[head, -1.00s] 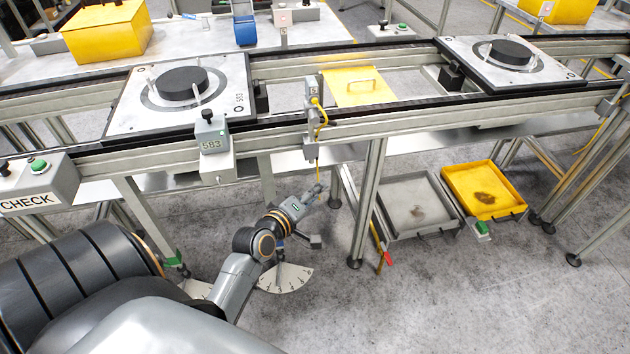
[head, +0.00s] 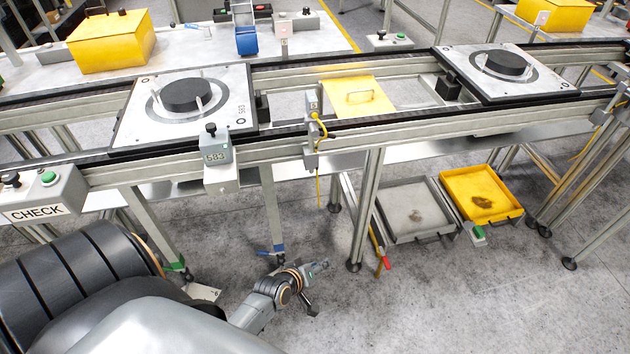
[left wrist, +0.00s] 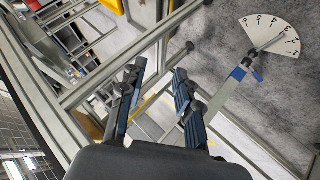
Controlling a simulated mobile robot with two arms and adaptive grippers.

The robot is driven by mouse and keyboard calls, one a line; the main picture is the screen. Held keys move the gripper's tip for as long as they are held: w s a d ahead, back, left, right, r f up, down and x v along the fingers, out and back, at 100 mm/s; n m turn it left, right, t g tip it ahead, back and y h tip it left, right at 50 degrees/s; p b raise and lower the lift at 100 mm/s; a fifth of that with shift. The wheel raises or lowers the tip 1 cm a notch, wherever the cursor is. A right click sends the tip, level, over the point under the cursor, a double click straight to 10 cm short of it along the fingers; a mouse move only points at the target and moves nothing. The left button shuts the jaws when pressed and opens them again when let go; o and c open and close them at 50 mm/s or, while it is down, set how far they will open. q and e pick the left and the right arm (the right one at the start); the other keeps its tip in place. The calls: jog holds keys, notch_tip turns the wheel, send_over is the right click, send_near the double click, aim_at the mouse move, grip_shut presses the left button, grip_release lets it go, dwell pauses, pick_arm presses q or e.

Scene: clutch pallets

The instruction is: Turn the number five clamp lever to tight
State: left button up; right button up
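A leg post with a blue band (left wrist: 238,73) and a small blue lever (left wrist: 257,76) shows at the right of the left wrist view. A pale fan-shaped dial (left wrist: 272,30) marked with numerals lies by its foot. The blue lever part (head: 272,252) also shows in the head view under the conveyor; my arm hides its dial there. A green lever part (head: 177,265) is on the post to the left. I cannot tell which lever is number five. My left gripper (head: 316,285) is right of the blue lever, apart from it. Its fingers (left wrist: 155,92) are spread and empty.
The conveyor rail (head: 290,140) and its legs (head: 365,205) stand above and beside my left arm. A grey tray (head: 410,208) and a yellow tray (head: 480,195) sit low at the right. The floor in front (head: 430,310) is clear.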

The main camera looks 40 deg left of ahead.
aim_at(333, 136)
pick_arm(q)
jog(key=shift+m+g, duration=0.6)
jog(key=shift+s+d+f+p, duration=0.1)
jog(key=shift+s+d+f, duration=0.15)
jog(key=shift+s+f, duration=0.35)
jog(key=shift+s+d+f+p, duration=0.15)
jog(key=shift+s+d+f, duration=0.2)
jog(key=shift+f, duration=0.35)
jog(key=shift+s+d+f+p, duration=0.1)
jog(key=shift+s+d+f, duration=0.05)
jog(key=shift+s+f, duration=0.45)
jog(key=w+a+r+n+t+y+b, duration=0.1)
jog(key=w+a+r+t+b, duration=0.15)
jog(key=a+r, duration=0.6)
jog(key=w+a+r+t+b, duration=0.2)
jog(key=a+r+t+b, duration=0.15)
jog(key=a+r, duration=0.45)
jog(key=w+d+r+m+t+h+b, duration=0.1)
jog(key=w+d+r+t+h+b, duration=0.1)
jog(key=r, duration=0.7)
jog(key=w+d+r+t+h+b, duration=0.1)
jog(key=w+d+r+h, duration=0.1)
jog(key=r, duration=0.7)
jog(key=w, duration=0.4)
jog(key=w+d, duration=0.1)
jog(key=w, duration=0.3)
jog(key=w+d, duration=0.1)
jog(key=w, duration=0.3)
jog(key=shift+w+d, duration=0.15)
grip_shut()
